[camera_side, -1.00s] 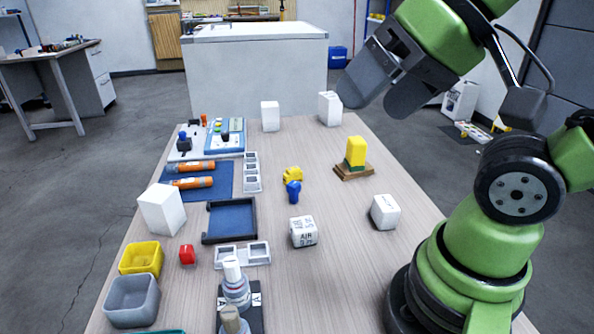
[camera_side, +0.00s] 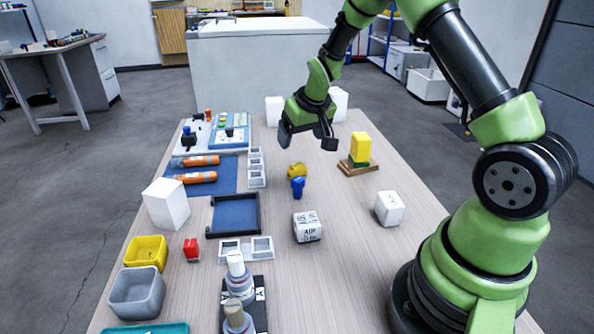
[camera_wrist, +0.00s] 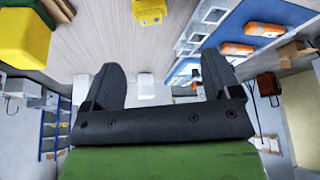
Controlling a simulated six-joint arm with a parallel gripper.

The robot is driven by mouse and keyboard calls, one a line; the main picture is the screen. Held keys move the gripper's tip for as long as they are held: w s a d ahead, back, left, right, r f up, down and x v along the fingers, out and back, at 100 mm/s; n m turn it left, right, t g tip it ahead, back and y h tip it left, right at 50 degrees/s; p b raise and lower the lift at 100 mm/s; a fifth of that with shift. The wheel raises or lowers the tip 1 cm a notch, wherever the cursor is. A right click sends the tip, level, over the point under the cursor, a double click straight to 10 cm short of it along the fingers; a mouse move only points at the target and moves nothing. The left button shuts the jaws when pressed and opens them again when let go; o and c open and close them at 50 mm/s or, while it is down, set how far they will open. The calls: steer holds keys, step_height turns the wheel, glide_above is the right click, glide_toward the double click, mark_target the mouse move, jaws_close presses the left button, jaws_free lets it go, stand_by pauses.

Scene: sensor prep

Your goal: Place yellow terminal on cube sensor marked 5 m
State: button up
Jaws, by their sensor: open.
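A small yellow terminal (camera_side: 297,169) lies on the table just behind a blue terminal (camera_side: 297,185). A yellow piece in the wrist view (camera_wrist: 147,10), at the top edge, looks like the same terminal. A white cube with black print (camera_side: 307,227) sits in front of them; its text seems to read "AIR". Another white cube (camera_side: 389,208) stands to the right with faint marks. I cannot read "5 m" on either. My gripper (camera_side: 307,138) is open and empty, above the table and behind the yellow terminal. Its fingers also show apart in the wrist view (camera_wrist: 160,72).
A yellow block (camera_side: 361,146) stands on a wooden base (camera_side: 358,168) right of the terminals. A blue-lined tray (camera_side: 235,217), white block (camera_side: 166,204), yellow bin (camera_side: 146,252) and grey bin (camera_side: 137,293) occupy the left. The table's right front is mostly clear.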

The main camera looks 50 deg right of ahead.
mark_target(298, 165)
steer(key=x, duration=0.6)
steer(key=shift+s+d+f, duration=0.2)
steer(key=shift+s+d, duration=0.1)
steer(key=shift+d, duration=0.1)
steer(key=shift+x, duration=3.1)
steer(key=shift+s+d, duration=0.1)
steer(key=shift+s, duration=0.05)
steer(key=c, duration=1.1)
